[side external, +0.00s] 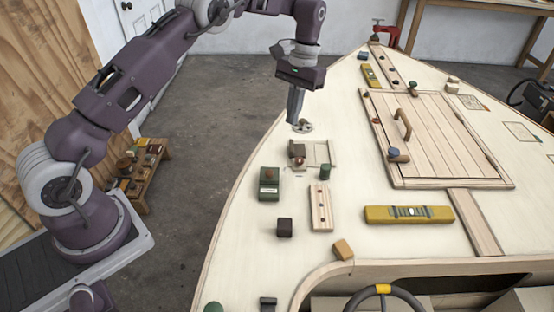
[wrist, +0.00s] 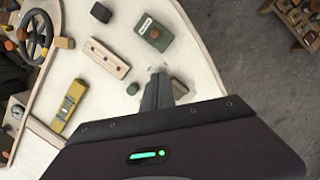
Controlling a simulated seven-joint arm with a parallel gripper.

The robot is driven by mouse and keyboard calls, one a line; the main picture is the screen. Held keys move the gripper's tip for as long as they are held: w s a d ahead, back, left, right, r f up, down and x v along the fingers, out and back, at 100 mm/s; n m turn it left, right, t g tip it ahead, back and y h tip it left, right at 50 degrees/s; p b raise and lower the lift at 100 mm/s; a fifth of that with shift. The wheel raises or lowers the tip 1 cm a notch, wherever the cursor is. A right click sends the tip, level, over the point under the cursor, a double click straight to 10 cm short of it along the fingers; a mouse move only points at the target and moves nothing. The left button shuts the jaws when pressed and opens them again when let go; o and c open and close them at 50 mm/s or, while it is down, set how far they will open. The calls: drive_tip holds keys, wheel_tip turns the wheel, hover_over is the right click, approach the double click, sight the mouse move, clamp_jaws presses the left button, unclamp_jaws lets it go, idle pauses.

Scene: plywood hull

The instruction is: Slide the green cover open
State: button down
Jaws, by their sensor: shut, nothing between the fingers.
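A green box-like piece (side external: 269,184) with a reddish knob on top sits on the pale plywood deck, left of a wooden strip. It is the only clearly green cover-like piece I see; whether it is open or shut I cannot tell. In the wrist view the green piece (wrist: 152,34) shows a pale label and the knob, beyond the fingertips. My gripper (side external: 294,122) points down above the deck, behind the green piece in the side view and apart from it. Its fingers (wrist: 159,82) are together and empty.
A pale frame (side external: 320,152) with a dark block lies near my gripper. A wooden strip (side external: 320,207), a dark cube (side external: 285,228) and a yellow level (side external: 408,215) lie nearby. A planked hatch (side external: 440,135) with a handle is at right. The deck's edge is left.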

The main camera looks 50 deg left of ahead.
sight(275, 173)
drive_tip(key=x, duration=1.2)
drive_tip(key=shift+w+a+f, duration=0.1)
drive_tip(key=shift+a+f, duration=0.05)
drive_tip(key=s, duration=0.2)
drive_tip(key=shift+s, duration=0.8)
drive_tip(key=shift+d, duration=0.3)
drive_tip(key=s+d, duration=0.4)
drive_tip(key=shift+s+d, duration=0.2)
drive_tip(key=shift+s, duration=0.05)
